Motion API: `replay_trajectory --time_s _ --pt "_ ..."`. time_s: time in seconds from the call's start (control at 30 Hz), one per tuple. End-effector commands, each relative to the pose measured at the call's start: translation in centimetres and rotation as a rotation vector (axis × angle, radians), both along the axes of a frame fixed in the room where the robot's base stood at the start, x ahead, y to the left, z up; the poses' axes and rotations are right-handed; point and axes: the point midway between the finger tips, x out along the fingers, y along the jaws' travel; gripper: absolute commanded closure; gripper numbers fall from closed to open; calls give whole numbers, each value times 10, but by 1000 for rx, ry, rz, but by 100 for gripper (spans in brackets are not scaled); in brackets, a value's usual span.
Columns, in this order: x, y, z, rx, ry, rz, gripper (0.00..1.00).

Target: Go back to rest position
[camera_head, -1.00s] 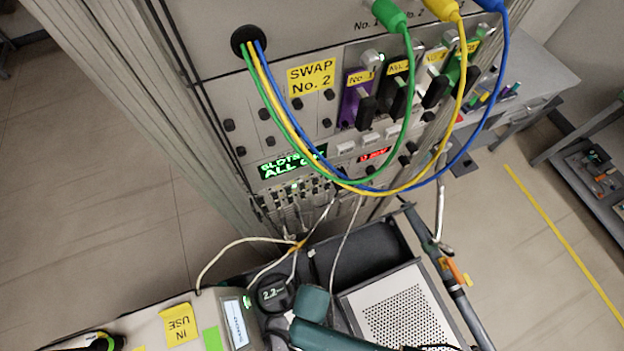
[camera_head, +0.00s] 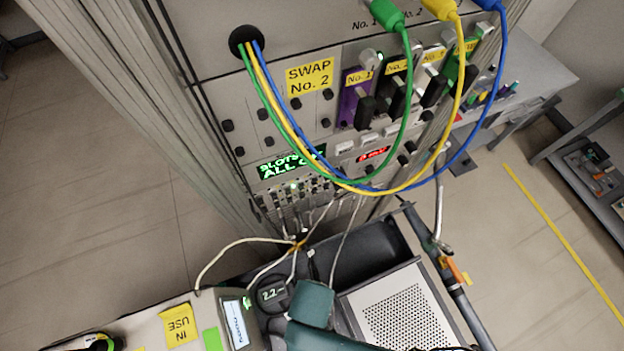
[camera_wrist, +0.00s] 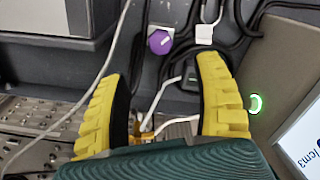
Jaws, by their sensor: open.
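My gripper (camera_wrist: 160,75) shows in the wrist view with its two yellow ribbed fingers spread apart and nothing between them. It is over the cluttered area with white cables and a purple-topped knob (camera_wrist: 160,41), which shows beyond the fingers. In the head view a dark teal part of my arm (camera_head: 313,303) is at the bottom middle, over the dark tray (camera_head: 365,252) and beside a perforated metal box (camera_head: 405,310). The fingers are not visible in the head view.
A rack panel (camera_head: 225,95) with a "SWAP No. 2" label (camera_head: 310,76), several coloured modules and looping green, yellow and blue cables (camera_head: 487,95) stands behind. Thin white cables (camera_head: 235,243) cross the tray. An "IN USE" instrument (camera_head: 150,325) is at lower left. Open floor lies at left.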

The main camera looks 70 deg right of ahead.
Motion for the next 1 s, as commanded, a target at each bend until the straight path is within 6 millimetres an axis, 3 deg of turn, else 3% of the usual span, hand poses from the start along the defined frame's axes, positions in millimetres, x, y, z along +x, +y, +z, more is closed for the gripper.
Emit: replay_trajectory --time_s 0.17,0.77,0.87,1.0 --pt "-1 0 12 0 1 0 33" --pt "0 0 12 0 0 0 33" --pt "27 0 44 -1 -54 1 33" --pt "99 0 115 -4 -229 4 33"
